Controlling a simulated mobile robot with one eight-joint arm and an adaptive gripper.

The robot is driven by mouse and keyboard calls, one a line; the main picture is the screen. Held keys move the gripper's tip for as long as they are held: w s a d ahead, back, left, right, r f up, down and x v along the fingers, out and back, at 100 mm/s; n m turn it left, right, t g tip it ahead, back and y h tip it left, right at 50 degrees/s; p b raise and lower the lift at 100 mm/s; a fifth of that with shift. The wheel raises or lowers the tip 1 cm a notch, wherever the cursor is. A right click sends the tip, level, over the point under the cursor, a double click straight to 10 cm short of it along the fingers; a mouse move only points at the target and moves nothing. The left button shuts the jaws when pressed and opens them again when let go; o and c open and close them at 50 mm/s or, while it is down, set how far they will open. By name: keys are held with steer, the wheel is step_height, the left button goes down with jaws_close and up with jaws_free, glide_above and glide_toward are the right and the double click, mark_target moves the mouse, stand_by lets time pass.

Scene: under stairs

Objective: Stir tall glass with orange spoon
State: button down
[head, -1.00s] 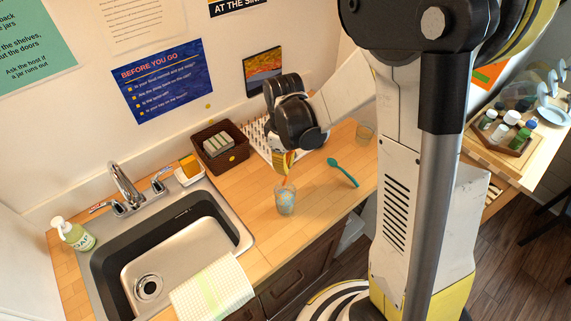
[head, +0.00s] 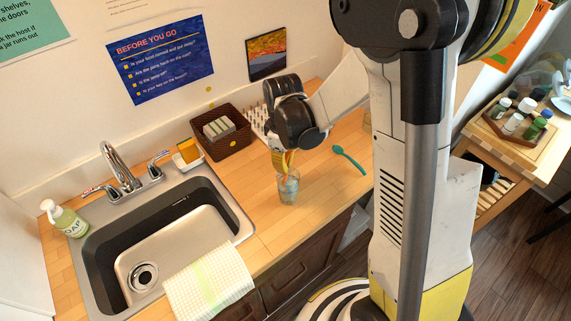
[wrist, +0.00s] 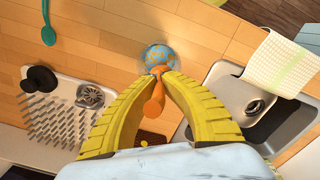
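My gripper (head: 283,160) is shut on the orange spoon (head: 288,166), just above a clear glass (head: 288,191) on the wooden counter. The glass has bluish and orange patches. The spoon points down, and its lower end appears to be inside the glass. In the wrist view the yellow fingertips (wrist: 159,74) meet around the spoon (wrist: 154,101), with the round glass (wrist: 158,54) right beyond them. The spoon's tip is hard to make out.
A teal spoon (head: 349,159) lies on the counter to the right. A spiked drying rack (wrist: 62,108) stands near the wall.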

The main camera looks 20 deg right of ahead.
steer(key=b, duration=0.4)
glide_above(282, 179)
steer(key=s, duration=0.2)
steer(key=shift+f, duration=2.15)
steer(key=shift+s+a+f+b, duration=0.1)
steer(key=shift+a+f+b, duration=0.05)
steer(key=shift+f+b, duration=0.3)
steer(key=shift+s+a+f+b, duration=0.15)
steer(key=shift+f+b, duration=0.15)
steer(key=shift+f, duration=0.25)
steer(key=shift+w+f, duration=0.2)
steer(key=shift+w, duration=0.05)
